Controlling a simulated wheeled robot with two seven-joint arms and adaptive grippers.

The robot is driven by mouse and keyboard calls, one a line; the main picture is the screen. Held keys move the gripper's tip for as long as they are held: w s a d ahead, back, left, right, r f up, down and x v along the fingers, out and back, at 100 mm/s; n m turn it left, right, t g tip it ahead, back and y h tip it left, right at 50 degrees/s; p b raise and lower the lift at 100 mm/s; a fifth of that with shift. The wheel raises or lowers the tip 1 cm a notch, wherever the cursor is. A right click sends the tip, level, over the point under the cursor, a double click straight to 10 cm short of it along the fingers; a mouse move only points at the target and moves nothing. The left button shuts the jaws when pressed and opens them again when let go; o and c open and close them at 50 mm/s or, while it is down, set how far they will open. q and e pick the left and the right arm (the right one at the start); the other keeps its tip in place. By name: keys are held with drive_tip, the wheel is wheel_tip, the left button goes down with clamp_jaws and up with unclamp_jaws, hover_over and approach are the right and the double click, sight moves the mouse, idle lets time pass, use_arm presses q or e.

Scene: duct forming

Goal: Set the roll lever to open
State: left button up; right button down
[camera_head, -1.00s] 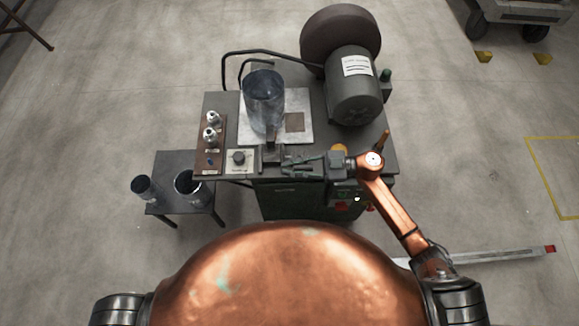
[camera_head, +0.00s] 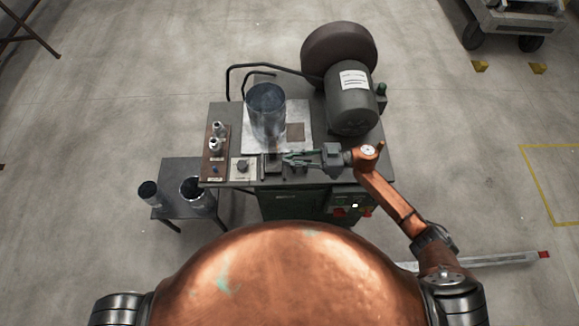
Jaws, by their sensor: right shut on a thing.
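The forming machine's dark bench (camera_head: 222,112) stands ahead of me. My left gripper is not in view.
A panel with silver knobs (camera_head: 214,144) and a pale plate with a dark knob (camera_head: 242,166) lie left of the gripper. A large motor (camera_head: 352,95) stands at the back right. A side table (camera_head: 172,211) holds metal cylinders.

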drive_tip(key=shift+w+d+r+m+p, duration=0.1)
drive_tip(key=shift+w+r+m+p, duration=0.1)
drive_tip(key=shift+w+m, duration=0.45)
drive_tip(key=shift+w+a+r+m+p, duration=0.1)
drive_tip(key=shift+w+m+p, duration=0.25)
drive_tip(key=shift+w, duration=0.55)
drive_tip(key=shift+w+d+r+m+p, duration=0.1)
drive_tip(key=shift+w+r+m, duration=0.05)
drive_tip(key=shift+w+m, duration=0.55)
drive_tip(key=shift+w, duration=0.1)
drive_tip(key=c, duration=1.8)
unclamp_jaws()
drive_tip(key=shift+c, duration=0.2)
drive_tip(key=shift+r, duration=0.15)
wheel_tip(320, 180, up, 10)
drive_tip(key=shift+f, duration=0.1)
